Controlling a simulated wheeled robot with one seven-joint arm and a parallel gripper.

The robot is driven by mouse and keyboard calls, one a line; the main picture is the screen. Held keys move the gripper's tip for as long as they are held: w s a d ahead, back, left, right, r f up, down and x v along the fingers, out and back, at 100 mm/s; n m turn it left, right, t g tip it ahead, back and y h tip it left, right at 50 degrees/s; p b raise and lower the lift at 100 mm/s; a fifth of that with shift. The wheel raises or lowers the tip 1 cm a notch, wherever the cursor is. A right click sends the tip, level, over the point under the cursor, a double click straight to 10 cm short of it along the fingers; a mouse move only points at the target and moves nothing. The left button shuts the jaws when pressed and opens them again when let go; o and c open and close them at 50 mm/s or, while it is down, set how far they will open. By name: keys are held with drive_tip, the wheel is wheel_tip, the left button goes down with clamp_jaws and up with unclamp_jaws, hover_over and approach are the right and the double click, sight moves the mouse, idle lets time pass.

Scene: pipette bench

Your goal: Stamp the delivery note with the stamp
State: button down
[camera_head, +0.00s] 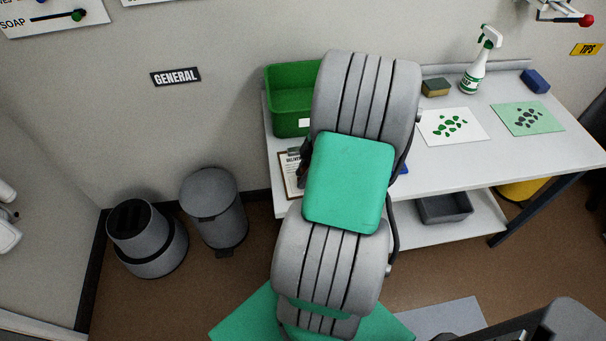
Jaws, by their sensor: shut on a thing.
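The delivery note (291,175) is on a clipboard at the left front of the white bench. Only its left part shows, with the start of a printed heading; my arm covers the rest. My arm rises through the middle of the view and hides my gripper. A small dark shape (306,158) shows at the arm's left edge, over the note; I cannot tell what it is. No stamp can be made out in this view.
A green bin (289,98) stands behind the note. A sponge (435,87), a spray bottle (477,68), a blue block (536,81) and two spotted sheets (480,118) (551,111) are on the bench (440,178). A grey tray (443,208) sits on the lower shelf.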

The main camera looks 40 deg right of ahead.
sight(303, 168)
idle(0.3)
drive_tip(key=shift+r+p, duration=2)
drive_tip(key=shift+r, duration=1)
